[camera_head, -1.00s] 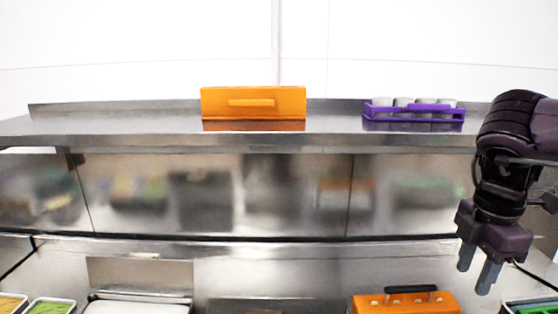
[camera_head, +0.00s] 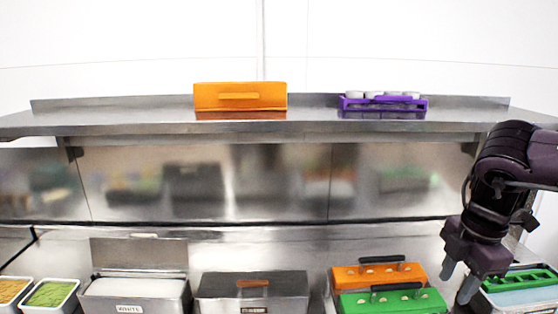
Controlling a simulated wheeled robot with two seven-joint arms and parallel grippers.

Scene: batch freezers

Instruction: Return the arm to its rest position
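My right gripper (camera_head: 458,285) hangs at the right of the head view with its two fingers pointing down and spread apart. Nothing shows between the fingers. It is in front of the counter, between a green box with a black handle (camera_head: 390,302) and a bin with a green rack (camera_head: 522,282). My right arm comes in from the right edge. My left gripper and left arm do not show.
A steel shelf (camera_head: 320,122) holds an orange box (camera_head: 240,97) and a purple rack of cups (camera_head: 383,103). Below stand an orange box with a black handle (camera_head: 350,278), a closed steel box (camera_head: 215,285), an open WHITE bin (camera_head: 170,290) and a green-filled tray (camera_head: 50,294).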

